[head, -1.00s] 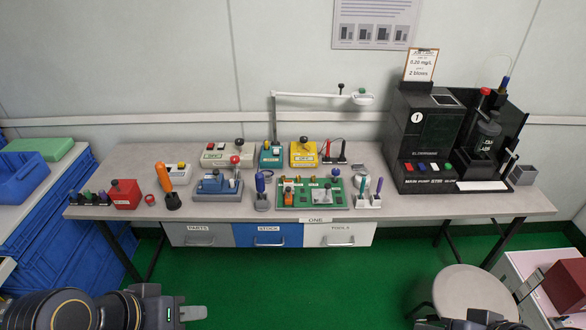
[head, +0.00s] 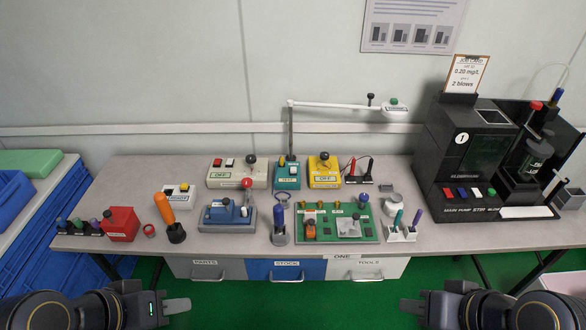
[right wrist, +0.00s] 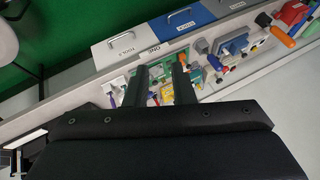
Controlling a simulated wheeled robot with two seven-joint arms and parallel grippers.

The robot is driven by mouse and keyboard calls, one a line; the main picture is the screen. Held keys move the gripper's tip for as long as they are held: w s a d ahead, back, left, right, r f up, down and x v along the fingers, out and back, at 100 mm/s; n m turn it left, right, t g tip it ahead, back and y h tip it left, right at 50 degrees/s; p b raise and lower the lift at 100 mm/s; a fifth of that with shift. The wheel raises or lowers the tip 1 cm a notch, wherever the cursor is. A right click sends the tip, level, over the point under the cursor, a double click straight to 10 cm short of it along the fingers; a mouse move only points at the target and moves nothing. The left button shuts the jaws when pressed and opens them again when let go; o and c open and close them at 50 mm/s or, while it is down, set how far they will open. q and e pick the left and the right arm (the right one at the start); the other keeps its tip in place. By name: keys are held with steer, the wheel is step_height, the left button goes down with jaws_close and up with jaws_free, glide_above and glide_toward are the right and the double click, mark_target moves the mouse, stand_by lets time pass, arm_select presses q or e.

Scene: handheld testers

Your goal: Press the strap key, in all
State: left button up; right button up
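No key marked "strap" can be read in these views. The black machine (head: 463,150) at the right of the bench has a row of coloured keys (head: 468,192) along its front, with labels beneath that include main pump and stir. A small white box (head: 178,190) at the left carries dark and coloured keys. My left gripper (head: 176,306) is low in front of the bench, apart from everything; its finger gap is not clear. My right gripper (head: 411,306) is also in front of the bench; the right wrist view shows its two fingers (right wrist: 160,75) apart with nothing held between them.
On the bench (head: 120,180) stand a grey box (head: 238,174), a teal box (head: 287,176), a yellow box (head: 323,172), a green board (head: 366,229) and an orange-handled tool (head: 165,210). A job card (head: 467,74) sits on the machine. Drawers are below the front edge.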

jaws_close()
stand_by(1.4)
